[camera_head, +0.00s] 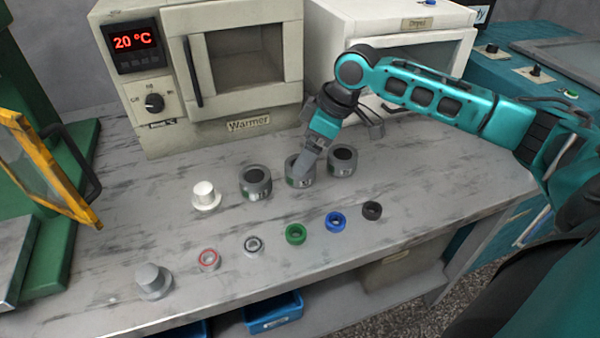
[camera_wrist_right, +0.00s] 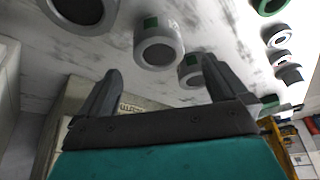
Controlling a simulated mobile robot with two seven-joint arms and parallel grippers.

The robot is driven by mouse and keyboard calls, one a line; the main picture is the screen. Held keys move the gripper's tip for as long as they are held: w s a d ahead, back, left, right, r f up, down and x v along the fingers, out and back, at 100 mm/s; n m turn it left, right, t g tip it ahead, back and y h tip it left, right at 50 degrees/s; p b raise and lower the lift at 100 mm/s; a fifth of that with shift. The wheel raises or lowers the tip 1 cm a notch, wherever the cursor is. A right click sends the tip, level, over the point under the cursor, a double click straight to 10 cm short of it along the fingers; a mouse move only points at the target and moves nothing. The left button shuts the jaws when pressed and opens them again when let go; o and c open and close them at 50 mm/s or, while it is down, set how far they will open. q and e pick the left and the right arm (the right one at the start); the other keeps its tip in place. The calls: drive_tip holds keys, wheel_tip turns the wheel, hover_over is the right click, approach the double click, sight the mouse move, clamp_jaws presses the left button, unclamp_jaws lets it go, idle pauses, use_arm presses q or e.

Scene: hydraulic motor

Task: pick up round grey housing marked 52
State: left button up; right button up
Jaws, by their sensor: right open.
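Three round grey housings with dark round openings stand in a row on the bench: a left one (camera_head: 256,189), a middle one (camera_head: 292,181) and a right one (camera_head: 342,170). Their small labels are too blurred for me to tell which is marked 52. My right gripper (camera_head: 305,172) points down at the middle housing and partly covers it. In the right wrist view the gripper (camera_wrist_right: 160,85) is open and empty, with a grey housing (camera_wrist_right: 158,60) beyond the gap between its fingers. I cannot tell whether they touch. My left gripper is not in view.
A warmer (camera_head: 215,117) and a second white appliance (camera_head: 398,25) stand behind the housings. In front lie several rings, including green (camera_head: 287,237) and blue (camera_head: 328,224) ones. A white stepped part (camera_head: 205,200) and a grey one (camera_head: 153,286) stand left. The bench's right side is clear.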

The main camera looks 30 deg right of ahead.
drive_tip(key=x, duration=0.2)
drive_tip(key=b+x, duration=0.1)
drive_tip(key=x, duration=0.2)
drive_tip(key=shift+d+f, duration=0.15)
drive_tip(key=shift+f, duration=0.25)
drive_tip(key=shift+c, duration=0.3)
drive_tip(key=c, duration=1.3)
